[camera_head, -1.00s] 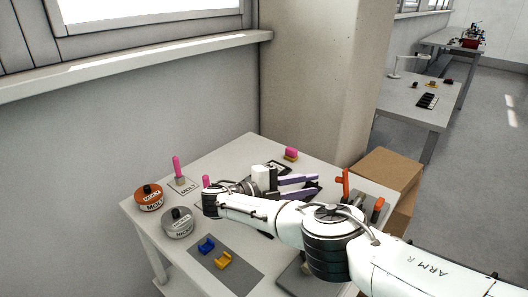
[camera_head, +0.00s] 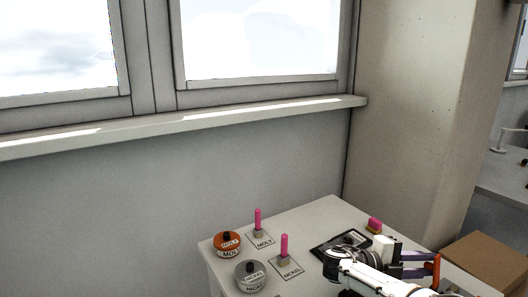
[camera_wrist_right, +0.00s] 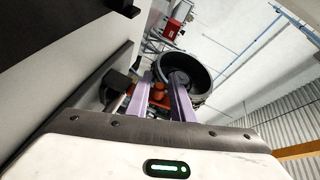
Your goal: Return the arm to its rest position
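My right arm reaches in from the lower right of the head view. Its gripper (camera_head: 424,265) is over the back right of the table (camera_head: 322,212), with its purple fingers pointing right. In the right wrist view the two purple fingers (camera_wrist_right: 160,84) stand apart with nothing held between them. An orange upright handle (camera_head: 436,268) shows by the fingertips in the head view; I cannot tell whether they touch. My left gripper is in neither view.
An orange MOLY tin (camera_head: 228,245) and a grey NICKEL tin (camera_head: 250,276) stand at the table's left. Pink-handled tools stand on the MOLY card (camera_head: 262,240) and NICKEL card (camera_head: 287,268). A cardboard box (camera_head: 488,262) is on the right.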

